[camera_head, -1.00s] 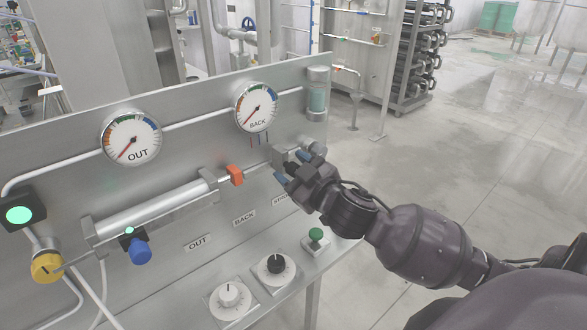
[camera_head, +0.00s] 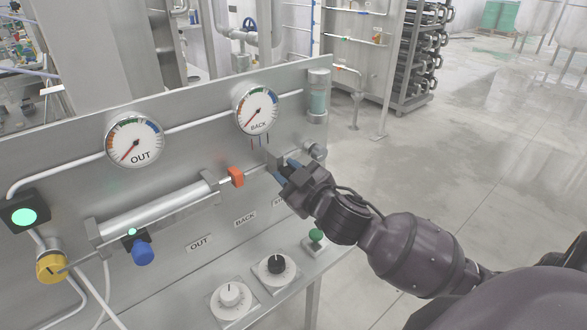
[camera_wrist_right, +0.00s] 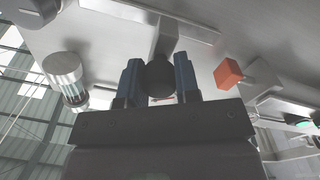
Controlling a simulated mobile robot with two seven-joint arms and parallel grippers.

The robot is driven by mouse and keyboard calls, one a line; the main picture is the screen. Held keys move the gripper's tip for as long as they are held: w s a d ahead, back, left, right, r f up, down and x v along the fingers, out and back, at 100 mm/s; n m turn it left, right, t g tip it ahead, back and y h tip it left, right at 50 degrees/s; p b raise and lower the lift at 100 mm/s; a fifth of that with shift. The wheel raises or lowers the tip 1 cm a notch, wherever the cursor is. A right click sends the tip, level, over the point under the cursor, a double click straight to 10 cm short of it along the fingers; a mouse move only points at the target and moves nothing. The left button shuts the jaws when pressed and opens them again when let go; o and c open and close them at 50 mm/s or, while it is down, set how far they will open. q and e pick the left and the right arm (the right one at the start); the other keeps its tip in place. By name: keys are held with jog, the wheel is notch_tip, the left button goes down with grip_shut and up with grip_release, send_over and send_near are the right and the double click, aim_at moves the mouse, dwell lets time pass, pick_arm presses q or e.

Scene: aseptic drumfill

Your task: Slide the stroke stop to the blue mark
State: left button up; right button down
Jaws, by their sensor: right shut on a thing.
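The stroke stop (camera_head: 273,156) is a small grey metal block on the rail right of the orange block, below the BACK gauge. My right gripper (camera_head: 284,171) is at its front, with blue fingertips closed about a part mostly hidden by the hand. In the right wrist view, the two fingers (camera_wrist_right: 158,80) stand on either side of a dark round knob (camera_wrist_right: 159,75), with the grey block (camera_wrist_right: 165,38) behind it. Thin marks (camera_head: 260,142) show on the panel just above and left of the stop; I cannot make out a blue one. My left gripper is out of view.
The orange block (camera_head: 235,177) sits on the rod of the silver cylinder (camera_head: 155,208), left of the stop. A metal fitting (camera_head: 317,151) is to its right. Dials (camera_head: 275,267) and a green button (camera_head: 316,236) lie below. Open floor is at the right.

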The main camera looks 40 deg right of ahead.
jog(key=shift+a, duration=0.3)
jog(key=c, duration=0.8)
grip_release()
jog(key=shift+s, duration=0.1)
jog(key=s, duration=1)
jog(key=shift+s+d+b, duration=0.2)
jog(key=shift+s+b, duration=0.15)
jog(key=shift+b, duration=0.05)
